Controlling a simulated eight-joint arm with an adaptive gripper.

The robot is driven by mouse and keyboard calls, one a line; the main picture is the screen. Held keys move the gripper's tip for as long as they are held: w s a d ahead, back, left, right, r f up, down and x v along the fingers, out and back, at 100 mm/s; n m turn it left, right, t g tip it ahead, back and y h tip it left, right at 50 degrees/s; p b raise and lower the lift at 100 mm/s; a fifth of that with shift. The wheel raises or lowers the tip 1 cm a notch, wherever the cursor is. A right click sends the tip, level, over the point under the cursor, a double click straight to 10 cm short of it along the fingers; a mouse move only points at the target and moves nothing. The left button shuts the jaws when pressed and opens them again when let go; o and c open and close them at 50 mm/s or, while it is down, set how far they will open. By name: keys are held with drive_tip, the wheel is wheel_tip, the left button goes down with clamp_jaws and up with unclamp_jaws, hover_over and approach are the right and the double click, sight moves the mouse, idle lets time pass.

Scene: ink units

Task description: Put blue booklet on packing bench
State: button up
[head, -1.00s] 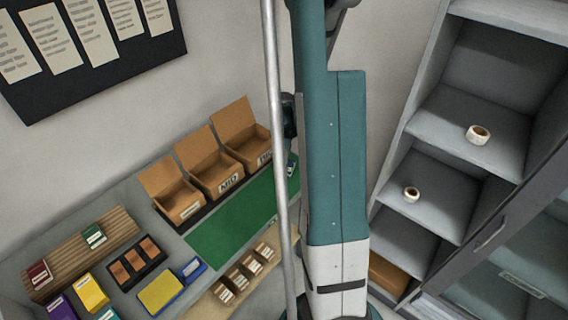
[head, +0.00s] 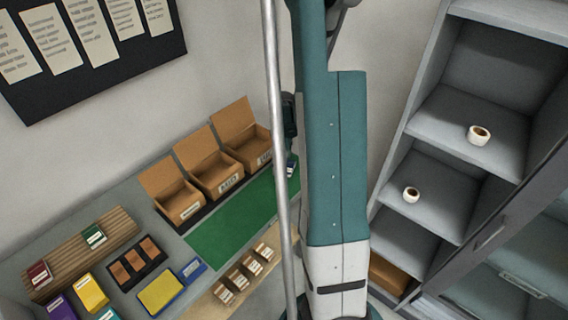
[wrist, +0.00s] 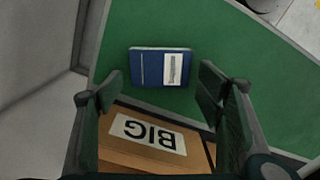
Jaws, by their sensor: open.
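The blue booklet (wrist: 160,67) lies flat on the green mat (wrist: 230,30) in the wrist view, with a white label on its right part. In the head view a small blue and white piece of it (head: 291,168) shows at the mat's right end, partly hidden by my arm and a pole. The green mat (head: 215,232) covers part of the bench along the wall. My gripper (wrist: 155,90) is open and empty. Its fingers stand apart on either side of the booklet's near edge, and I see no contact.
The open cardboard box marked BIG (wrist: 150,150) stands close below the fingers in the wrist view. Several booklets, trays and a yellow-topped box (head: 160,291) fill the bench's left part. A shelf unit (head: 432,180) with two tape rolls stands at right.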

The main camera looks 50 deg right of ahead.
wheel_tip(320, 180, up, 12)
drive_tip(key=shift+f+p, duration=0.15)
drive_tip(key=shift+p, duration=0.15)
idle(0.4)
idle(0.6)
drive_tip(key=shift+a, duration=0.1)
drive_tip(key=w+a+r+m+t+h, duration=0.1)
drive_tip(key=a+r+t, duration=0.1)
drive_tip(key=a+r, duration=0.75)
drive_tip(key=w+a+r+m+t, duration=0.1)
drive_tip(key=a+r, duration=0.5)
drive_tip(key=a, duration=0.7)
drive_tip(key=s+a+r+m+t, duration=0.1)
drive_tip(key=s+a, duration=0.3)
drive_tip(key=a, duration=0.3)
drive_tip(key=s+a+r+t, duration=0.1)
drive_tip(key=s+a+r, duration=0.1)
drive_tip(key=a, duration=0.6)
drive_tip(key=s+a+r+m+t+y, duration=0.1)
drive_tip(key=s+a+r+t, duration=0.1)
drive_tip(key=s+a, duration=0.3)
drive_tip(key=a, duration=0.2)
drive_tip(key=shift+s+a+r+m, duration=0.15)
drive_tip(key=shift+s+a+m, duration=0.15)
drive_tip(key=shift+a, duration=0.05)
